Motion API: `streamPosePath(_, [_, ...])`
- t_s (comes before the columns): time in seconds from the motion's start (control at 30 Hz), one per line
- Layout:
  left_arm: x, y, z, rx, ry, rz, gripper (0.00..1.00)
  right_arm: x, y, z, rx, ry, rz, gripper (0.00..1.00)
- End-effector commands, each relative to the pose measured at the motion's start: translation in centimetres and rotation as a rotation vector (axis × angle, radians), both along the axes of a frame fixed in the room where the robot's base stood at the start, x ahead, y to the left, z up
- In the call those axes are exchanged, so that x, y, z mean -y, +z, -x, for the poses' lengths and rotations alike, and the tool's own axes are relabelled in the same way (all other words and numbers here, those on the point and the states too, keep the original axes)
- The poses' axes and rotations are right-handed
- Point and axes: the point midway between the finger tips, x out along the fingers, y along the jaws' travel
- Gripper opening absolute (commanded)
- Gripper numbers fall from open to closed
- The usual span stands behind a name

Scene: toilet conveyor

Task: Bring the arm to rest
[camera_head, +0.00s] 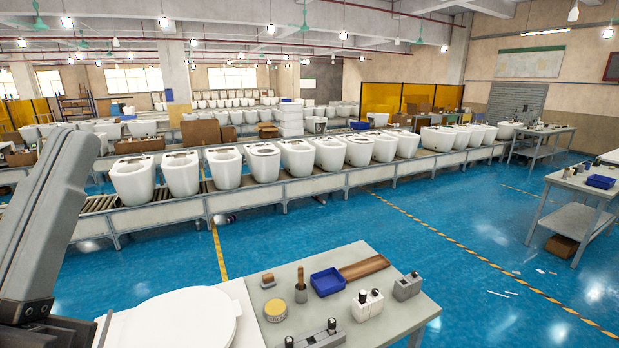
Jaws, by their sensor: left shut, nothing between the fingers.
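My left arm rises along the left edge of the head view. My left gripper (72,332) is low in the bottom left corner, partly cut off by the frame edge. It is shut with nothing held, beside a white toilet lid or seat (185,322) that lies at the near end of the workbench. My right gripper is not in view.
The grey workbench (395,318) holds a blue tray (327,282), a yellow round tin (275,310), a brown wooden strip (364,267) and small bottles (367,304). A conveyor (290,187) with several white toilets stands beyond. Blue floor (450,250) lies open at right.

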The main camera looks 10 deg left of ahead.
Motion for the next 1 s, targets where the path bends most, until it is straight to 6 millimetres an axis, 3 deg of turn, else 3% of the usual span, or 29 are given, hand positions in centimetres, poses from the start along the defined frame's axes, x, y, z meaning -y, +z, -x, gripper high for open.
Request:
streamPosePath(0.1, [0.8,-0.3,-0.7,-0.051,-0.283,0.201,0.0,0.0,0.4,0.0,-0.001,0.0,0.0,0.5])
streamPosePath(0.13, [0.8,3.0,-0.6,-0.048,-0.271,0.19,0.0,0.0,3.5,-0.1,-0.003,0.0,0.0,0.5])
streamPosePath(0.2, [0.8,6.1,-0.6,-0.049,-0.265,0.187,0.0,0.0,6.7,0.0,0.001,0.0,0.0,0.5])
streamPosePath(0.4, [0.8,14.0,-0.7,-0.048,-0.262,0.186,0.0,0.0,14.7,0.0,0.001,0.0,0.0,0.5])
streamPosePath(0.5, [0.7,16.5,-0.7,-0.049,-0.261,0.186,0.0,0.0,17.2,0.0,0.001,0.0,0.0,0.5])
streamPosePath(0.63, [0.7,17.6,-0.7,-0.049,-0.26,0.186,0.0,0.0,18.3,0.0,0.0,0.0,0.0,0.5])
streamPosePath(1.0, [0.7,17.2,-0.7,-0.048,-0.259,0.185,0.0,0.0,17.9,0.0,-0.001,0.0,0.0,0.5])
